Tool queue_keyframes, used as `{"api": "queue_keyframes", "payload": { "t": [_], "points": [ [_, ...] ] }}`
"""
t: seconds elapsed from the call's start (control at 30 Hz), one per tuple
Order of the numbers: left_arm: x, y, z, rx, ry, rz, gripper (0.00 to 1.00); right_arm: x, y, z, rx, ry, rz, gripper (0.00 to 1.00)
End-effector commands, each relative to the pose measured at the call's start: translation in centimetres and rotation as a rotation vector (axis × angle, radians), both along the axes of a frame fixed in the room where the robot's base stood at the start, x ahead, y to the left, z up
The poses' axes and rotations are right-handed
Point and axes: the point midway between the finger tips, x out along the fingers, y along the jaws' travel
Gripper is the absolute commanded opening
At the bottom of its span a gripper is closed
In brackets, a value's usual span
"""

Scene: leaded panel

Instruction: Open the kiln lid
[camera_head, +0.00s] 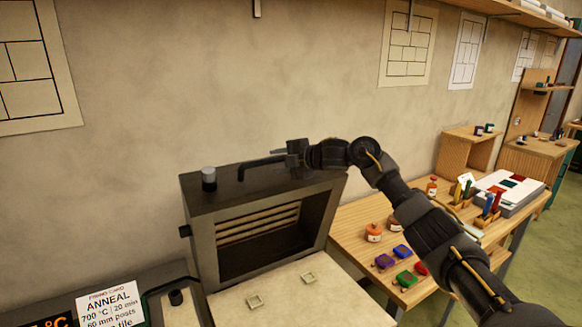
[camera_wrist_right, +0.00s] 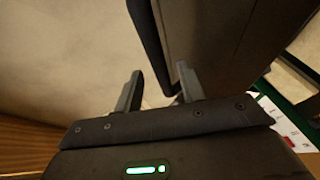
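The kiln lid (camera_head: 196,239) stands raised and tilted up at the back of the kiln, its hollow underside with ribbed pale lining facing forward. Its dark bar handle (camera_head: 258,163) is on the edge that now faces up, beside a grey-topped knob (camera_head: 209,180). My right gripper (camera_head: 291,158) is at the right end of the handle. In the wrist view my right fingers (camera_wrist_right: 160,88) are apart, with the dark handle (camera_wrist_right: 148,35) running down toward the gap. Whether they touch it I cannot tell. My left gripper is out of view.
A pale kiln surface (camera_head: 290,310) with two small square pieces lies in front of the lid. An anneal card (camera_head: 110,305) is at lower left. A wooden table (camera_head: 350,225) with jars and coloured pots stands to the right, under my right arm. The wall is close behind.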

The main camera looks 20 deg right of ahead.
Motion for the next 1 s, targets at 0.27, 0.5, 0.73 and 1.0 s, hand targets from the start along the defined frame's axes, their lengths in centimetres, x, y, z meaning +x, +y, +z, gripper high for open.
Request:
{"api": "queue_keyframes", "payload": {
  "t": [0.27,0.5,0.73,1.0],
  "points": [
    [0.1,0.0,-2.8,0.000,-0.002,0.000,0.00,-4.0,-2.5,1.1,-0.001,-0.002,0.000,0.40],
    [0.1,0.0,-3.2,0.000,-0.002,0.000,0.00,-5.1,-3.1,1.7,-0.001,0.002,0.000,0.40],
    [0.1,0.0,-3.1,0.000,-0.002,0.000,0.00,-5.1,-3.1,1.8,-0.001,0.001,-0.001,0.40],
    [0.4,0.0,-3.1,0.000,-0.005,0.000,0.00,-5.1,-3.2,1.8,-0.001,0.001,-0.001,0.40]
  ]
}}
